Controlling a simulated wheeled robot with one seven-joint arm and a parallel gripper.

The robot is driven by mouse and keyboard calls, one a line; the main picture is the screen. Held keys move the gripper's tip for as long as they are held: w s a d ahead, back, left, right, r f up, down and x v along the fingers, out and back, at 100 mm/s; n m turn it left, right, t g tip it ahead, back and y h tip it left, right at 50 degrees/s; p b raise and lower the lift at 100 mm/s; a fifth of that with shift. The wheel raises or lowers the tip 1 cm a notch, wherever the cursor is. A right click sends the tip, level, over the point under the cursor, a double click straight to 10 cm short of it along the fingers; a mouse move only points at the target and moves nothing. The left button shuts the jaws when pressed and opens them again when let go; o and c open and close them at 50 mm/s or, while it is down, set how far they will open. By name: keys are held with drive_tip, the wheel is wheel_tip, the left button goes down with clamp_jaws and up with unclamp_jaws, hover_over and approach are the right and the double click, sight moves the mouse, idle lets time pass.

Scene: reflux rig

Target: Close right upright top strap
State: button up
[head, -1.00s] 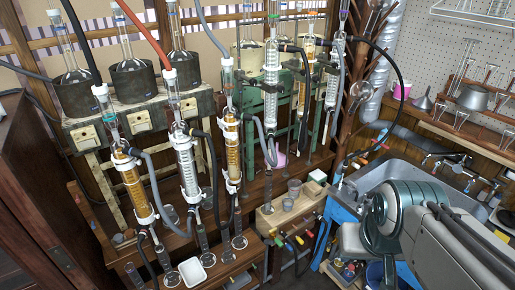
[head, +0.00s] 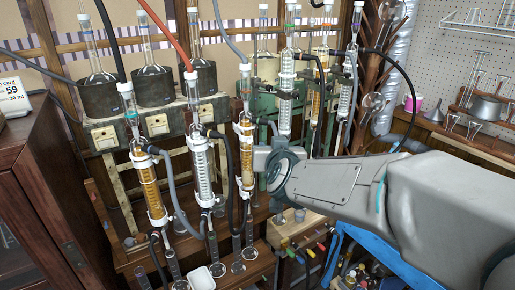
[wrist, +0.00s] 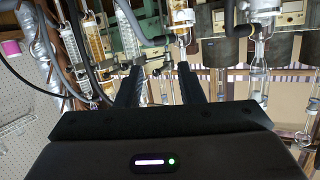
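Three glass condensers stand in the front row in the head view: an amber one on the left (head: 149,184), a clear one in the middle (head: 203,172) and an amber one on the right (head: 246,150). White straps hold them near top and bottom; the right one's top strap (head: 243,128) is small, and I cannot tell whether it is closed. My arm's end is beside the right condenser, with the fingers hidden in that view. In the wrist view my gripper (wrist: 158,78) has two black fingers apart, with nothing clearly held. An amber column (wrist: 181,18) shows beyond them.
Grey hoses (head: 172,190) and black hoses loop around the columns. A green frame with more glassware stands behind. Heating mantles with flasks (head: 154,85) are at the back left. A dark wooden cabinet (head: 35,190) fills the left edge. A pink cup (head: 413,104) stands at right.

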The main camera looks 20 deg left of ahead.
drive_tip(key=a+f+m+t+h+b, duration=0.2)
drive_tip(key=a+f+t, duration=0.1)
drive_tip(key=a, duration=0.5)
drive_tip(key=m+t+h, duration=0.1)
drive_tip(key=m+h, duration=0.1)
drive_tip(key=h, duration=0.3)
approach(249, 142)
drive_tip(key=w+p, duration=0.2)
drive_tip(key=w, duration=0.6)
drive_tip(key=shift+d, duration=0.2)
clamp_jaws()
